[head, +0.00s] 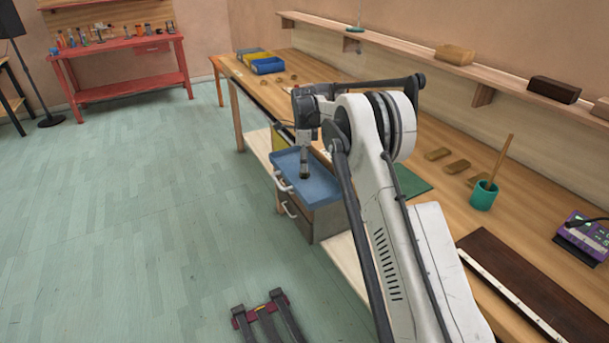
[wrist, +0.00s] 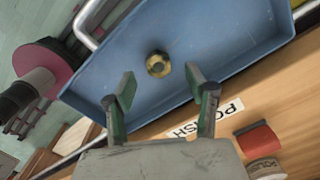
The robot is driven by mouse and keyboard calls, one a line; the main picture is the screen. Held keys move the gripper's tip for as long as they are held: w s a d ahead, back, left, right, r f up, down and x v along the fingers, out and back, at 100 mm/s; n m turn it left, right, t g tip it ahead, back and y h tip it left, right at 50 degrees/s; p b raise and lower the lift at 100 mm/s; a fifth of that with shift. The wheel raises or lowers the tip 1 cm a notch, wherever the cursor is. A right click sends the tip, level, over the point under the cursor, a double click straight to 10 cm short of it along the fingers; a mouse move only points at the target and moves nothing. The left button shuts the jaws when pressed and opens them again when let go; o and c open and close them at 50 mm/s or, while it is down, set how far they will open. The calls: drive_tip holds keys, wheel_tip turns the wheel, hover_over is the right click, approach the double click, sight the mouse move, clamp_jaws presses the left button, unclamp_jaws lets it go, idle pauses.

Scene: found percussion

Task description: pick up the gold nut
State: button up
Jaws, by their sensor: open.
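The gold nut (wrist: 158,64) lies on the floor of a blue drawer or tray (wrist: 225,40) in the wrist view. I cannot make the nut out in the head view. My gripper (wrist: 161,83) is open and empty, its two green-padded fingers spread wide. In the wrist view the nut shows just beyond the fingertips, roughly centred between them and touching neither. In the head view my gripper (head: 305,176) points down over the blue drawer (head: 318,191) at the bench's front.
In the head view, the bench holds a teal cup (head: 483,196), wooden blocks (head: 456,167) and bins (head: 266,66).

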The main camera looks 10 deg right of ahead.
sight(304, 174)
wheel_tip(304, 174, down, 4)
drive_tip(key=shift+s+f, duration=0.1)
drive_tip(key=shift+f, duration=0.1)
clamp_jaws()
